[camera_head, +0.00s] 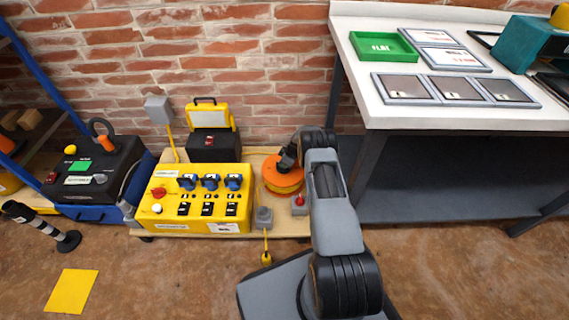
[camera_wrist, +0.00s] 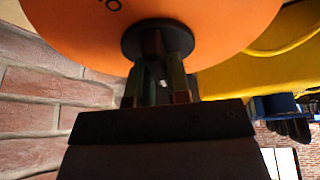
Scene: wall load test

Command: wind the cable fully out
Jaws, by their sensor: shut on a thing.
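An orange cable reel (camera_head: 283,178) stands on the low wooden platform, right of the yellow box. In the wrist view the orange disc of the reel (camera_wrist: 80,25) fills the top, with a dark round hub or knob (camera_wrist: 158,38) on it. My gripper (camera_wrist: 162,88) has both fingers closed around the part below this dark hub. In the head view my gripper (camera_head: 287,160) is over the reel and partly hidden by my arm. How much cable is wound on the reel cannot be told.
A yellow distribution box (camera_head: 196,205) with blue sockets stands left of the reel. A small red-button box (camera_head: 299,203) and a grey box (camera_head: 263,216) stand in front of it. The white workbench (camera_head: 460,118) rises on the right. Open floor lies in front.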

